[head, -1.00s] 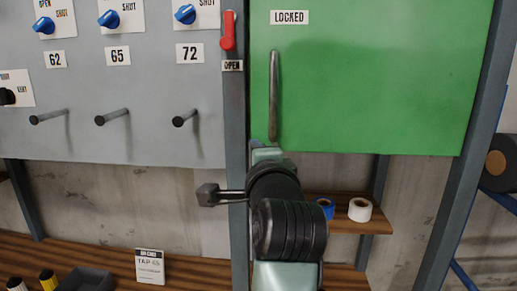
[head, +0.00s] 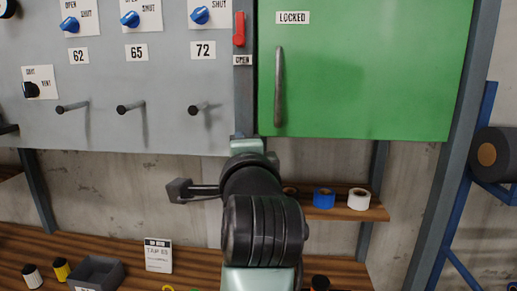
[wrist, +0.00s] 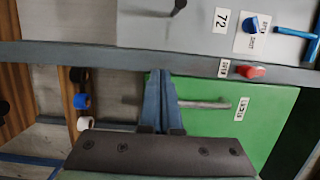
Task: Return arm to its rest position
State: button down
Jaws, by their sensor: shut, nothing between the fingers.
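My gripper shows in the wrist view (wrist: 159,103) with its two blue fingers together and nothing between them. In that view the fingers overlap the edge of the green door (wrist: 285,112) and lie beside the inner end of its grey handle (wrist: 205,104). In the head view my arm reaches forward at bottom centre and hides the fingertips. The green door (head: 365,75) there is closed, with a LOCKED label (head: 292,17) and an upright handle (head: 279,88) just above and right of my arm's far end.
A red lever (head: 239,30) sits on the post left of the door, above an OPEN label. The grey panel (head: 150,85) has pegs sticking out. A shelf (head: 335,206) holds tape rolls. Below, a wooden bench carries a dark tray (head: 98,272) and a card (head: 158,256).

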jog(key=s+a+f+b, duration=0.1)
jog(key=s+a+b, duration=0.1)
jog(key=a, duration=0.2)
jog(key=s+d+r+n+t+h+b, duration=0.1)
jog(key=s+d+n+t+b, duration=0.3)
jog(key=s+n, duration=0.4)
jog(key=s+d+r+n+t+h+b, duration=0.2)
jog(key=s+d+n+t+b, duration=0.2)
jog(key=s+n, duration=0.4)
jog(key=shift+s+d+t+b, duration=0.2)
jog(key=shift+s+t+b, duration=0.5)
jog(key=shift+s+b, duration=0.4)
jog(key=shift+w, duration=0.2)
